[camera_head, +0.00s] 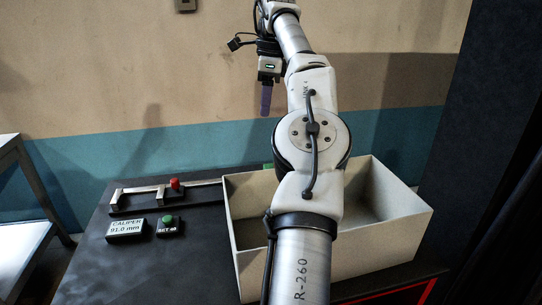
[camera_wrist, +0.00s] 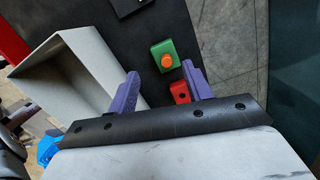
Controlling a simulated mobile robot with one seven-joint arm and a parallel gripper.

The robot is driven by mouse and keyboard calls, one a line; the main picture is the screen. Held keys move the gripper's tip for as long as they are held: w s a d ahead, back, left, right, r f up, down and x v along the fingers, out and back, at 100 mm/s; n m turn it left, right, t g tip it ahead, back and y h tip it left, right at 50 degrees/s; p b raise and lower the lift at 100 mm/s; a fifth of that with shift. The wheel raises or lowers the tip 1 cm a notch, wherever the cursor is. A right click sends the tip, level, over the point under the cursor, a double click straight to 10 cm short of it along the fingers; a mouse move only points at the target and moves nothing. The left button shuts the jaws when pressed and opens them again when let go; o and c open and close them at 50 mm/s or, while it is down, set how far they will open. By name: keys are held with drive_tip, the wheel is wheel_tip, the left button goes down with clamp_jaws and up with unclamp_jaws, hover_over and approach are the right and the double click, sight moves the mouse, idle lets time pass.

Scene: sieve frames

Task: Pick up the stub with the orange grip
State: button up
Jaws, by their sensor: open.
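In the wrist view, a green block with a round orange grip (camera_wrist: 165,57) lies on the dark table top, just beyond and between my fingertips. A small green patch (camera_head: 268,166) behind the bin's back edge in the head view may be the same block; most of it is hidden. My gripper (camera_wrist: 160,69) is open and empty, its two purple fingers apart. In the head view my gripper (camera_head: 266,112) hangs above and behind the bin, pointing down. I cannot tell the exact height above the block.
A red block (camera_wrist: 180,93) with a dark hole shows near the right finger. The open, pale bin (camera_head: 390,246) stands on the table's right. On the left are the caliper rail (camera_head: 142,196) with a red knob, a display reading 91.0 mm (camera_head: 126,230) and a green-button box (camera_head: 168,227).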

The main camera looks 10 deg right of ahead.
drive_tip(key=shift+m+h, duration=0.4)
drive_tip(key=shift+h, duration=0.3)
drive_tip(key=d+f, duration=0.1)
drive_tip(key=f, duration=0.2)
drive_tip(key=d+f+b, duration=0.1)
drive_tip(key=f, duration=0.1)
drive_tip(key=d+f, duration=0.1)
drive_tip(key=f, duration=0.2)
drive_tip(key=shift+s+d+f, duration=0.15)
drive_tip(key=shift+d+f, duration=0.05)
drive_tip(key=shift+f, duration=0.15)
drive_tip(key=shift+f+p, duration=0.55)
drive_tip(key=shift+f, duration=2.6)
clamp_jaws()
